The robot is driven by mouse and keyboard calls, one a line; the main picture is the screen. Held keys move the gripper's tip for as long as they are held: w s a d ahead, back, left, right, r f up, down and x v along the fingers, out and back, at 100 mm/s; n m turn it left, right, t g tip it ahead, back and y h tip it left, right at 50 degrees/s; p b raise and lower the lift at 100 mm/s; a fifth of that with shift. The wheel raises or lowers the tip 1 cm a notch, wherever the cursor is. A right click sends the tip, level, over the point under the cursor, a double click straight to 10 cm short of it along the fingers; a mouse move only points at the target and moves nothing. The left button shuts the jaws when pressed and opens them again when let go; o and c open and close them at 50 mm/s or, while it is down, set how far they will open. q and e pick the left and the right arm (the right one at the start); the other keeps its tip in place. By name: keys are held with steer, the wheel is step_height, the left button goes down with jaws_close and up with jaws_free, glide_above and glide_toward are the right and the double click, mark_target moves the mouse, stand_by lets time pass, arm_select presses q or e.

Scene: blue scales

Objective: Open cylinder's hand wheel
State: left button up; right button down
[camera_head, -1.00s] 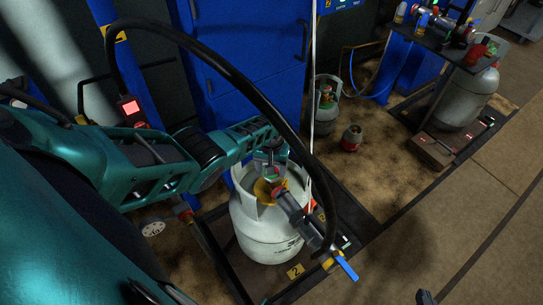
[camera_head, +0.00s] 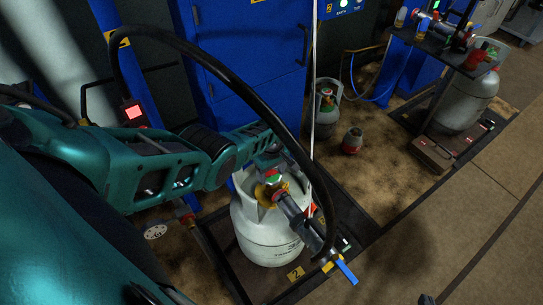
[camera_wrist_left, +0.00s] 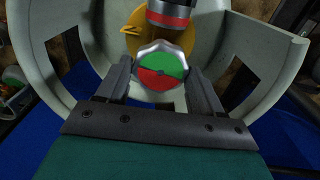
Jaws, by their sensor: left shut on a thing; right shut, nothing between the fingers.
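The white gas cylinder (camera_head: 265,235) stands upright on a dark floor platform, inside its own raised collar. Its round hand wheel (camera_head: 273,177) has a green and red face and sits on top beside a yellow part. My left gripper (camera_head: 270,168) reaches down onto the wheel from the upper left. In the left wrist view, its two fingers (camera_wrist_left: 160,80) are shut on opposite sides of the hand wheel (camera_wrist_left: 160,68). Only a small dark tip of my right gripper (camera_head: 427,298) shows at the bottom edge, away from the cylinder.
A thick black hose (camera_head: 235,80) arches over my left arm to a fitting with a blue lever (camera_head: 346,272) on the cylinder's right. The collar wall (camera_wrist_left: 275,55) rises close around the left gripper. A blue cabinet (camera_head: 245,65) stands behind.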

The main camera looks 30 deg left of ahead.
arm_select(q)
steer(key=shift+n, duration=0.5)
steer(key=o, duration=1)
steer(key=shift+o, duration=0.2)
step_height(320, 180, up, 9)
steer(key=p, duration=0.8)
step_height(320, 180, up, 4)
glide_above(271, 175)
steer(key=shift+b, duration=0.3)
